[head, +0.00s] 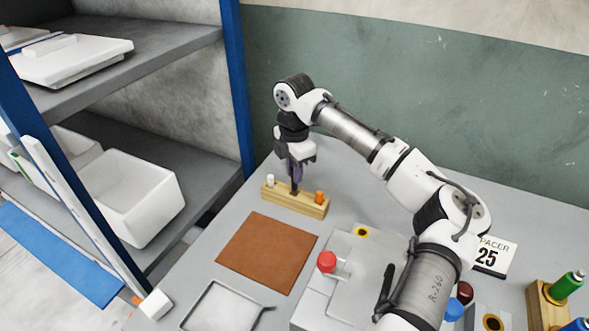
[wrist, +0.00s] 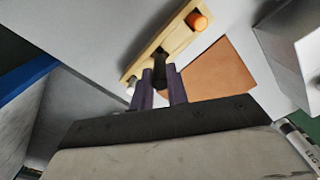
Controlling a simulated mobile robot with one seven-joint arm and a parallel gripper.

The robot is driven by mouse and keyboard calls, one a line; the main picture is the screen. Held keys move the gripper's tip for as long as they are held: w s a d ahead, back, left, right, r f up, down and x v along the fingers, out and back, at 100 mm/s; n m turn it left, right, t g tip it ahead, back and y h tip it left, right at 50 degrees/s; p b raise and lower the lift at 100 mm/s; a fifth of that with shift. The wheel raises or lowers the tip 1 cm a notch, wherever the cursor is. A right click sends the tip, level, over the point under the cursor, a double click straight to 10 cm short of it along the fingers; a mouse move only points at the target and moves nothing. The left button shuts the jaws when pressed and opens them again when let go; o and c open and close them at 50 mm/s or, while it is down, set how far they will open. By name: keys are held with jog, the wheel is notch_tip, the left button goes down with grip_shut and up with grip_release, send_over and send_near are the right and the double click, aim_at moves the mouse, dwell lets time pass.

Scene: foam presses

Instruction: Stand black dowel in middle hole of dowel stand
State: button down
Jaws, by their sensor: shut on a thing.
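The dowel stand (head: 310,208) is a pale wooden block on the table below my gripper. A white dowel (head: 270,181) stands at its left end and an orange dowel (head: 319,197) at its right end; the orange one also shows in the wrist view (wrist: 197,21). My gripper (head: 295,182) points down over the middle of the stand. Its purple fingers (wrist: 164,88) are shut on the black dowel (wrist: 160,66), which is upright at the middle of the stand. The fingers partly hide it, and I cannot tell how deep it sits in the hole.
A brown mat (head: 268,252) lies in front of the stand. A metal tray (head: 222,308) and a grey press with a red knob (head: 326,262) are nearer. A shelf with a white bin (head: 140,200) stands left. A wooden rack with a green spool (head: 565,287) is at right.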

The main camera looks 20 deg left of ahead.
aim_at(294, 190)
jog(key=shift+f+b, duration=1)
jog(key=shift+f, duration=1.6)
jog(key=c, duration=1.3)
grip_release()
notch_tip(294, 190, up, 14)
jog(key=shift+b, duration=1.05)
